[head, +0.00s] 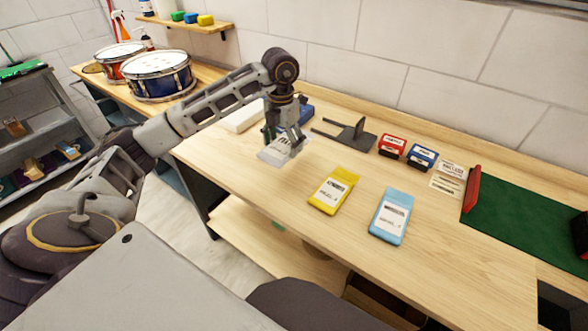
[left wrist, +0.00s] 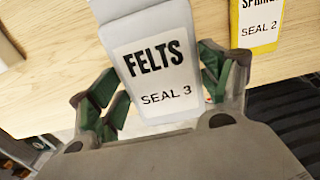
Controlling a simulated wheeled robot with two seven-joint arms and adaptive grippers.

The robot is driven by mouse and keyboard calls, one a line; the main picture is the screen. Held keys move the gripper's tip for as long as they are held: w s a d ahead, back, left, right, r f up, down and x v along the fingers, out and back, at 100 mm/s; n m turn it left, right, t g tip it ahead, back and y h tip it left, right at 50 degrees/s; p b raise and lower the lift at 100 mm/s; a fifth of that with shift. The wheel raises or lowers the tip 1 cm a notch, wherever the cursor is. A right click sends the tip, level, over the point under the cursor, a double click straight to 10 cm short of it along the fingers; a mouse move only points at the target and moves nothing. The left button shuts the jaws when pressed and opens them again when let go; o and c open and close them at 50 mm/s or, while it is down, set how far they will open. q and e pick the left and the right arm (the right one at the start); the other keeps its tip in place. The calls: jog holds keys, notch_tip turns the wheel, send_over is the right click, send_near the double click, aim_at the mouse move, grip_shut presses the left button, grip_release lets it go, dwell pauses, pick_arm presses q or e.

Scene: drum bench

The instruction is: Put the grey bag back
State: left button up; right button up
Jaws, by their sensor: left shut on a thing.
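The grey bag (head: 271,156) is pale, with a white label. In the left wrist view the bag (left wrist: 125,30) reads FELTS, SEAL 3. My left gripper (head: 291,143) is shut on it, with green-padded fingers on either side of the bag in the left wrist view (left wrist: 158,88). The gripper partly hides the bag in the head view. I cannot tell whether the bag touches the bench (head: 270,187). A yellow bag (head: 333,190) and a blue bag (head: 390,216) lie flat to its right. My right gripper is not in view.
A dark grey stand (head: 347,132) is behind the bags. A green mat (head: 525,220) lies further right. Drums (head: 158,75) stand at the far left. Bare wood surrounds the yellow and blue bags.

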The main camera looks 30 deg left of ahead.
pick_arm(q)
send_over(284, 174)
notch_tip(284, 174, down, 6)
jog(key=shift+r, duration=0.1)
jog(key=shift+f, duration=0.45)
notch_tip(284, 174, down, 2)
jog(key=shift+f, duration=0.65)
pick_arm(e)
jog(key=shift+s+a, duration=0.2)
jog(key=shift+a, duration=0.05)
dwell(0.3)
pick_arm(q)
jog(key=shift+f, duration=0.15)
